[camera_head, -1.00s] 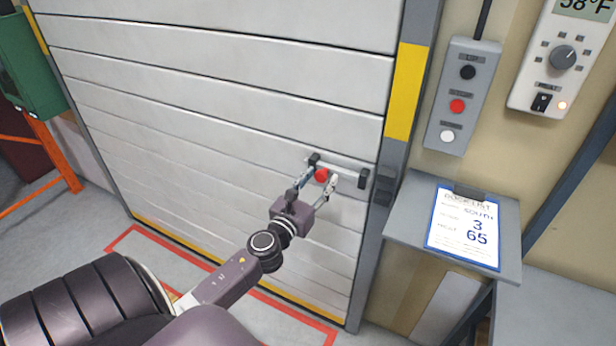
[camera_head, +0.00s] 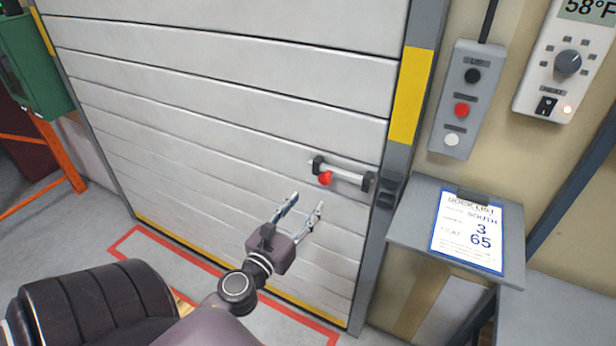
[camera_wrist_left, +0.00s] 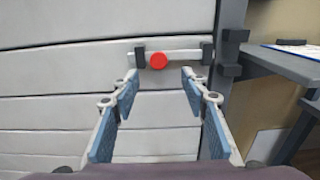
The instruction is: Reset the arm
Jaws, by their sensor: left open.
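My left gripper (camera_head: 303,205) is open and empty, in front of the roll-up door (camera_head: 230,130). It is below and apart from the door's metal handle bar (camera_head: 347,175), which has a red knob (camera_head: 325,178) near its left end. In the left wrist view, my open fingers (camera_wrist_left: 158,82) stand on either side of the picture. The handle bar (camera_wrist_left: 180,56) and red knob (camera_wrist_left: 158,61) show beyond them. My right gripper is not in view.
A control box (camera_head: 463,100) with black, red and white buttons and a thermostat (camera_head: 566,60) hang on the right wall. A shelf (camera_head: 405,235) holding a paper list (camera_head: 468,232) juts out below. A green box (camera_head: 35,70) and orange frame (camera_head: 62,155) stand at left.

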